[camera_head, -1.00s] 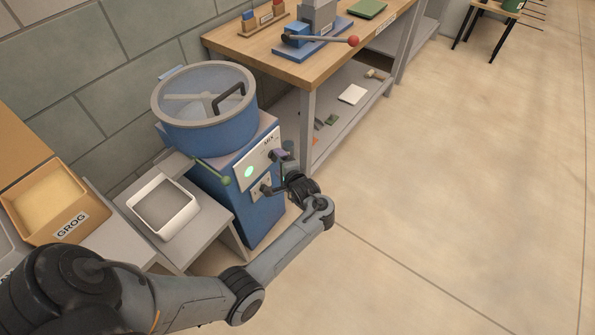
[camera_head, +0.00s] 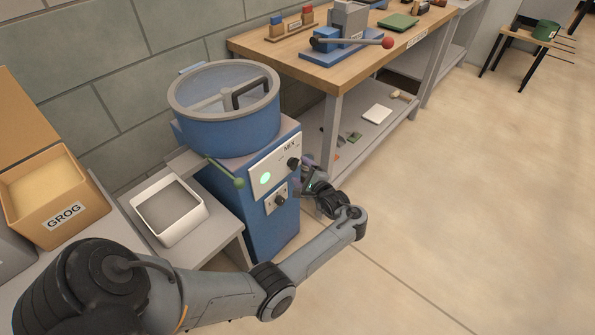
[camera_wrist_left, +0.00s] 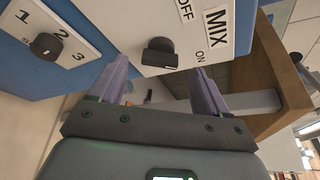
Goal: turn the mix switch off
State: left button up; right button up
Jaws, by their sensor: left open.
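The mix switch is a black knob (camera_head: 293,163) on the white upper panel of the blue mixer (camera_head: 268,222). The same knob (camera_wrist_left: 159,56) shows in the left wrist view beside the MIX, OFF and ON labels. I cannot tell surely which label it points to. A green light (camera_head: 265,178) glows on the panel. My left gripper (camera_head: 311,182) is open just off the panel's right side. In the wrist view its purple fingers lie on either side of the knob, apart from it, with nothing held. My right gripper is not in view.
A lower dial (camera_head: 280,199) numbered 1, 2, 3 sits below the mix panel; a green-tipped lever (camera_head: 239,182) sticks out at its left. A wooden workbench (camera_head: 343,68) stands close behind the mixer.

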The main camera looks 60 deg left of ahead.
aim_at(296, 166)
pick_arm(q)
jog(key=shift+b+x, duration=0.65)
jog(key=shift+x, duration=1.2)
jog(key=c, duration=1)
jog(key=shift+c, duration=0.2)
